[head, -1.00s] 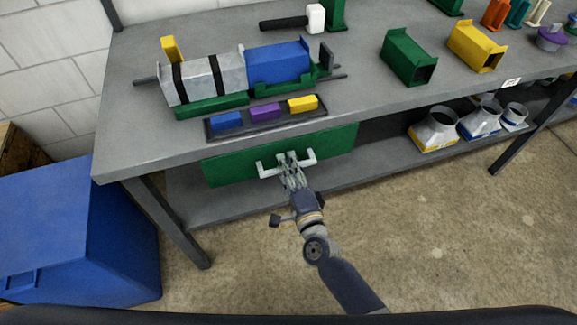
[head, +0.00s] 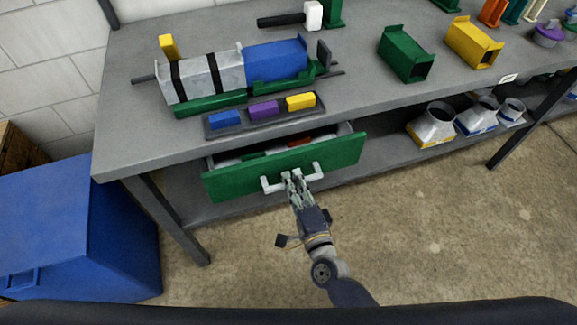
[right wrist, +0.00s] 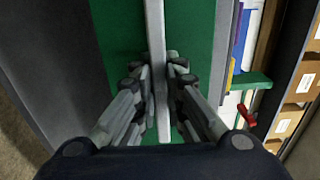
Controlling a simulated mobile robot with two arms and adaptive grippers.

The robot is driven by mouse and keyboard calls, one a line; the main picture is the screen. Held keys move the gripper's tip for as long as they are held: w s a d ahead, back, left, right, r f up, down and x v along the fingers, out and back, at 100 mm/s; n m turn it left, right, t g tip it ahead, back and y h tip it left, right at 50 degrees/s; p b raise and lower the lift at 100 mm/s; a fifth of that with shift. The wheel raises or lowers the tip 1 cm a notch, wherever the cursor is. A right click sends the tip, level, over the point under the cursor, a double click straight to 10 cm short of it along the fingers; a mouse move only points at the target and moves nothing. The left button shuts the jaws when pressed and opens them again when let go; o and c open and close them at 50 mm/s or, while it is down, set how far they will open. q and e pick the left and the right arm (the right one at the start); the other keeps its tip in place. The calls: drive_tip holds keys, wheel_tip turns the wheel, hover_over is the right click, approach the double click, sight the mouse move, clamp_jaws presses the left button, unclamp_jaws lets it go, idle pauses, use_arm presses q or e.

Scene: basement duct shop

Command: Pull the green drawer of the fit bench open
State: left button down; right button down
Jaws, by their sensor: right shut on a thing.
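The green drawer (head: 240,179) sits under the left part of the fit bench (head: 360,100) and is pulled partly out. Some contents show inside behind its front, including something orange-red. Its white bar handle (head: 314,173) is on the green front. My right gripper (head: 294,178) is shut on the handle near its middle. In the right wrist view the fingers (right wrist: 160,85) close on both sides of the pale handle bar (right wrist: 155,40), with the green front (right wrist: 195,30) behind it. My left gripper is not in view.
A blue bin (head: 75,235) stands at the left beside the bench leg. A tray (head: 262,117) of coloured blocks lies above the drawer. Metal duct fittings (head: 435,125) rest on the lower shelf. The floor in front of the drawer is clear.

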drive_tip(key=v, duration=1.2)
drive_tip(key=shift+s+p, duration=0.2)
drive_tip(key=shift+p, duration=0.1)
drive_tip(key=c, duration=1.6)
unclamp_jaws()
drive_tip(key=shift+c, duration=0.2)
drive_tip(key=v, duration=1.2)
